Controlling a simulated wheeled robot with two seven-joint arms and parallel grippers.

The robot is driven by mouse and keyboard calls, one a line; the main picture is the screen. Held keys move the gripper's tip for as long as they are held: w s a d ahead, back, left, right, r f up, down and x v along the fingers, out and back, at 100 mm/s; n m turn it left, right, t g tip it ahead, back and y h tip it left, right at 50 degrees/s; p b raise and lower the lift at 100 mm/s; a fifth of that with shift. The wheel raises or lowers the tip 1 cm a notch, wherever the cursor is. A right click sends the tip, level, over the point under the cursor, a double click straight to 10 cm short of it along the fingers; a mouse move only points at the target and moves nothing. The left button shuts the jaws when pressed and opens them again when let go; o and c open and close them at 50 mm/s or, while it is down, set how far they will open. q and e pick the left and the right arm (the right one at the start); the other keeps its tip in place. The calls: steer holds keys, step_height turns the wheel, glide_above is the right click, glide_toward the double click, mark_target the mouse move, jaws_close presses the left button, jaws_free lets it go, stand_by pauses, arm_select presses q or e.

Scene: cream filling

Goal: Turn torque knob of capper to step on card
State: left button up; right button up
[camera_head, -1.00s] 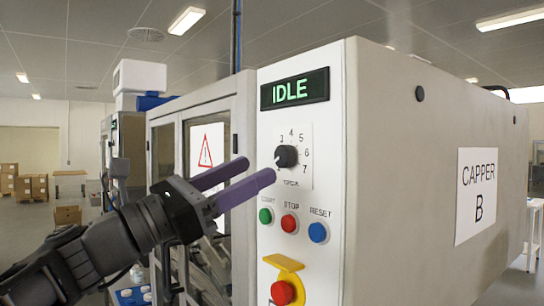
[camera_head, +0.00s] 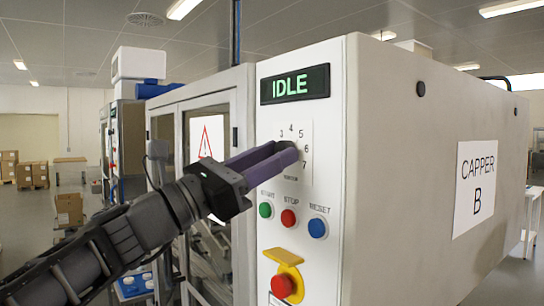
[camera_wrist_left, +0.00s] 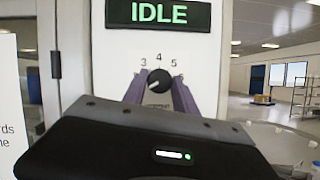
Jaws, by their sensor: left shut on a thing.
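The torque knob, a round black knob with a white pointer line, sits between my left fingertips in the left wrist view (camera_wrist_left: 158,80). The pointer slants toward the lower left there. Numbers ring the knob on a white scale plate (camera_head: 306,168); 3, 4 and 5 are readable above it in the wrist view. My left gripper (camera_head: 288,153) is shut on the knob, its purple fingers on either side, and mostly hides it in the head view. The capper's display (camera_head: 295,85) reads IDLE. No step card is readable. My right gripper is not in view.
Below the knob are a green START button (camera_head: 266,210), a red STOP button (camera_head: 289,218) and a blue RESET button (camera_head: 318,228). A red emergency button (camera_head: 283,286) sits under a yellow guard. The capper's side carries a CAPPER B sign (camera_head: 476,192).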

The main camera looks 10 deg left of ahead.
arm_select(q)
jaws_close()
steer(key=shift+m+g+h, duration=0.3)
steer(key=shift+m, duration=0.5)
steer(key=shift+w+a+r+m+g+p, duration=0.1)
steer(key=shift+m+g+p, duration=0.85)
steer(key=shift+m, duration=2)
steer(key=shift+w+a+r+m+g+p, duration=0.1)
steer(key=shift+m+g+p, duration=0.3)
steer(key=shift+m+g, duration=1.8)
steer(key=shift+r+m+g+p, duration=0.1)
steer(key=shift+m+g+p, duration=0.45)
steer(key=shift+m, duration=3.1)
steer(key=shift+f, duration=0.1)
